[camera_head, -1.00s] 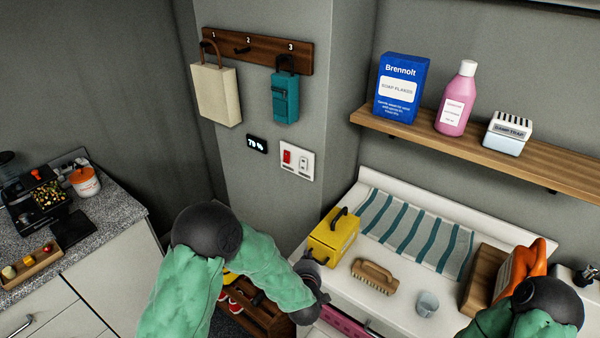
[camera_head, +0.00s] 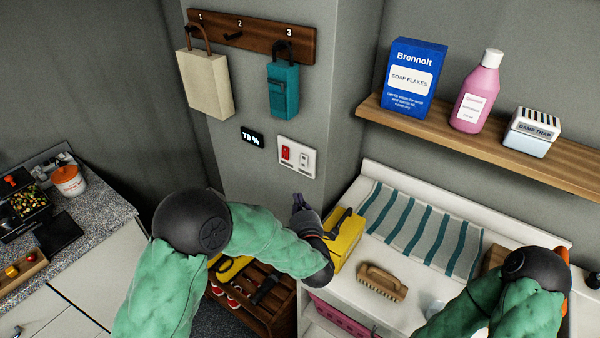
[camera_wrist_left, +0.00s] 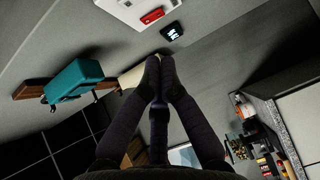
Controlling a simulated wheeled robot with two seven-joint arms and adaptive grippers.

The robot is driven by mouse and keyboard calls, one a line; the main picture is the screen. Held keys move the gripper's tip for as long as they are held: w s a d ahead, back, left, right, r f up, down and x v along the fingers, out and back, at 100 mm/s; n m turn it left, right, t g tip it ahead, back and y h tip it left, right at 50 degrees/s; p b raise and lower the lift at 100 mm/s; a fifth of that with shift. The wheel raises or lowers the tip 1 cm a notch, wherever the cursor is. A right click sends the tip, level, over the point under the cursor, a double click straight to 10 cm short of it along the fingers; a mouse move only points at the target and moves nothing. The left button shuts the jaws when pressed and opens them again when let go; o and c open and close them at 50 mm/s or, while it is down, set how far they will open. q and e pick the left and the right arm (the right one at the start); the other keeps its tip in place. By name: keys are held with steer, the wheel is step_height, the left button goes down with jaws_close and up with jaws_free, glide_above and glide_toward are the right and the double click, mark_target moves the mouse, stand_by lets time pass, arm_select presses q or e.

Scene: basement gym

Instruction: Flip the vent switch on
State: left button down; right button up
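A white switch plate (camera_head: 297,157) is on the grey wall pillar. It carries a red rocker (camera_head: 287,152) on the left and a pale switch (camera_head: 304,160) on the right. The labels are too small to read. The plate's edge (camera_wrist_left: 128,12) and red rocker (camera_wrist_left: 152,16) also show at the top of the left wrist view. My left gripper (camera_head: 300,202) points up below the plate, apart from it. In the left wrist view its fingertips (camera_wrist_left: 159,59) are together with nothing visible between them. My right arm is at the lower right; its gripper is hidden.
A lit display (camera_head: 252,138) reading about 70 % is left of the plate. A beige bag (camera_head: 205,85) and teal bag (camera_head: 283,90) hang above. A yellow box (camera_head: 346,238) stands close right of my left gripper. A wooden shelf (camera_head: 480,145) is at upper right.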

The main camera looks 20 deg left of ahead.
arm_select(q)
glide_toward(304, 161)
steer(key=w+a+f, duration=0.3)
steer(key=w+a, duration=0.1)
steer(key=a, duration=0.1)
steer(key=shift+w+d+b, duration=0.25)
steer(key=shift+w+b, duration=0.15)
steer(key=shift+w, duration=0.25)
